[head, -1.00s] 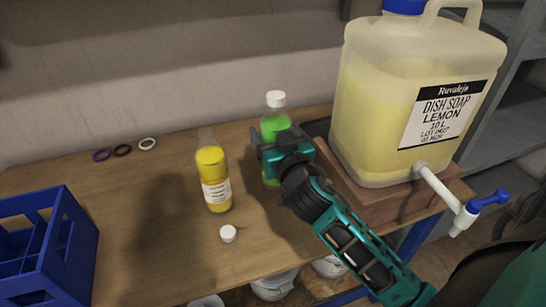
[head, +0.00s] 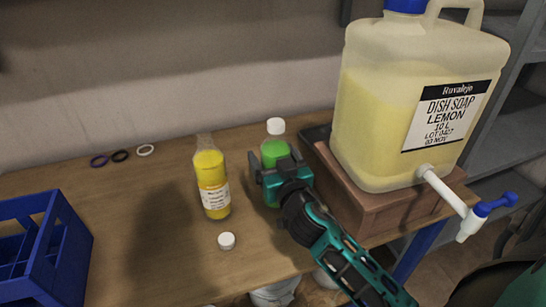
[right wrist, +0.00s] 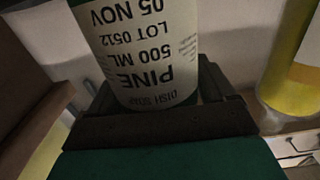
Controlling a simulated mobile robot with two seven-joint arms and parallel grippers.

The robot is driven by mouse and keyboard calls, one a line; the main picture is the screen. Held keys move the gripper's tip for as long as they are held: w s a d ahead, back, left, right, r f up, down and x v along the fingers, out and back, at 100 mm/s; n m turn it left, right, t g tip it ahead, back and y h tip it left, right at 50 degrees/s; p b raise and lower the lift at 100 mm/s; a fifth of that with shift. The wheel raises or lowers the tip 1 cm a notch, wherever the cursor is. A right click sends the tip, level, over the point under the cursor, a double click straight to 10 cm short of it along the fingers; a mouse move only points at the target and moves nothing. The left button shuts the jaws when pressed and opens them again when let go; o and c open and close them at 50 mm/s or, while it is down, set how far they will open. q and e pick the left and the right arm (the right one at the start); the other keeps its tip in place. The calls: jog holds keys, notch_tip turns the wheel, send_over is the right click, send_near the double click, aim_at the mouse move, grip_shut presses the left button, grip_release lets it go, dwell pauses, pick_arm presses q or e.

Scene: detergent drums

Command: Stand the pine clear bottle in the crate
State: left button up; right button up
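The pine clear bottle (head: 275,150) is upright, with green liquid and a white cap, left of the big drum. My right gripper (head: 270,180) is shut around it, and hides part of its body. In the right wrist view the label (right wrist: 145,50) reads PINE, 500 ML, and the bottle sits between the two fingers. I cannot tell whether its base touches the table. The blue crate (head: 68,240), divided into compartments, stands at the left edge, partly cut off; the compartments I see look empty. My left gripper is not in view.
A yellow bottle (head: 212,180) stands left of my right gripper, with a loose white cap (head: 226,241) in front. Several rings (head: 120,156) lie at the back. The lemon dish soap drum (head: 400,110) with its tap rests on a brown block (head: 390,212). Table between crate and yellow bottle is clear.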

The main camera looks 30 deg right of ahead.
jog(key=shift+o, duration=1.3)
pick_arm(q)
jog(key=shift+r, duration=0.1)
pick_arm(e)
jog(key=shift+r, duration=0.1)
jog(key=shift+r, duration=0.15)
pick_arm(q)
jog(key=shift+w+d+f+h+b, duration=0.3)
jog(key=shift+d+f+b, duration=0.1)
jog(key=shift+b, duration=0.55)
pick_arm(e)
jog(key=v, duration=1.2)
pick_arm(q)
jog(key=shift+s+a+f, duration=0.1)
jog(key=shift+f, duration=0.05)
